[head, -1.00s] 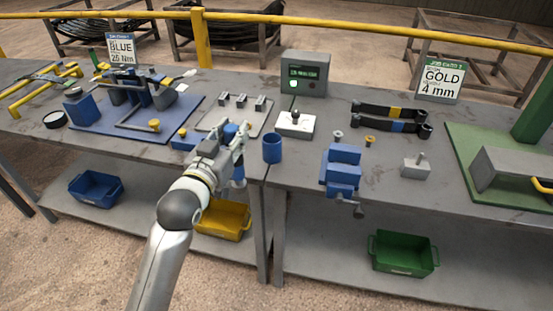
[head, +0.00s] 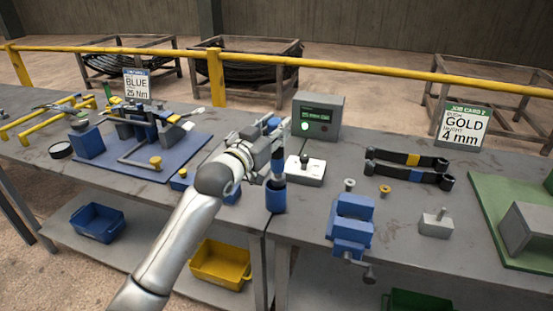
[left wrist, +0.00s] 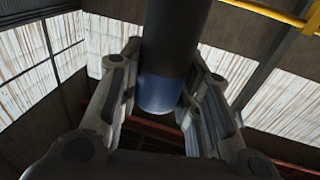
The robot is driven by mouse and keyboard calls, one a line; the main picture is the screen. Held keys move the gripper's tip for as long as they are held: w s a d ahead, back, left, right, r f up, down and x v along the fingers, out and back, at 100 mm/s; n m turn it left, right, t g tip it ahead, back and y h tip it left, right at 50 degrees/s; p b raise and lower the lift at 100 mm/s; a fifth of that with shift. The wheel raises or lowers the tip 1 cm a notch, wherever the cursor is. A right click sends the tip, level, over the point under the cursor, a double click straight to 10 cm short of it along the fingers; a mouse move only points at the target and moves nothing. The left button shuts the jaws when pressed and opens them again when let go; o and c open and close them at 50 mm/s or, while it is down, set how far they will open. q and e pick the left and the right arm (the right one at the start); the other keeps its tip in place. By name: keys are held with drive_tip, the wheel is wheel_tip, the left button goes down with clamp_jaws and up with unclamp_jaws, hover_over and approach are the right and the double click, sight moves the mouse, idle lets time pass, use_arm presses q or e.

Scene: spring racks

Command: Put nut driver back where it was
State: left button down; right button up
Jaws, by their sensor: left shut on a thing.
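My left gripper (head: 274,138) is shut on the nut driver (head: 278,170), a dark, upright cylinder with a blue part. In the head view the driver hangs below the fingers, directly over the blue cup (head: 276,200) at the near edge of the bench. Its lower end meets the cup's mouth in the picture; I cannot tell whether it is inside. In the left wrist view the driver (left wrist: 175,45) shows large between both fingers, dark with a blue end. My right gripper is not in view.
A white switch box (head: 305,171) and a grey display unit (head: 318,116) stand just behind the cup. A blue vise (head: 351,226) is to the right, with two dark wrenches (head: 408,165) beyond it. A yellow bin (head: 221,262) sits on the lower shelf.

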sight(274, 158)
use_arm(q)
drive_tip(key=shift+g, duration=0.3)
wheel_tip(274, 158, down, 4)
drive_tip(key=shift+s, duration=0.15)
wheel_tip(274, 158, down, 3)
drive_tip(key=shift+s+a+r, duration=0.1)
drive_tip(key=shift+f, duration=0.25)
drive_tip(key=c, duration=1.3)
unclamp_jaws()
drive_tip(key=shift+w+f, duration=0.25)
drive_tip(key=shift+f, duration=0.15)
drive_tip(key=shift+o, duration=1.1)
drive_tip(key=shift+w+d+f, duration=0.15)
drive_tip(key=shift+w+d, duration=0.1)
drive_tip(key=shift+w, duration=0.2)
drive_tip(key=shift+w+d, duration=0.1)
drive_tip(key=shift+w, duration=0.15)
drive_tip(key=shift+s+r, duration=0.1)
drive_tip(key=shift+r, duration=0.1)
drive_tip(key=shift+s+r, duration=0.3)
drive_tip(key=shift+s, duration=0.05)
drive_tip(key=shift+s+a, duration=0.15)
drive_tip(key=shift+a, duration=0.2)
drive_tip(key=shift+b+v, duration=0.4)
drive_tip(key=shift+v, duration=5.25)
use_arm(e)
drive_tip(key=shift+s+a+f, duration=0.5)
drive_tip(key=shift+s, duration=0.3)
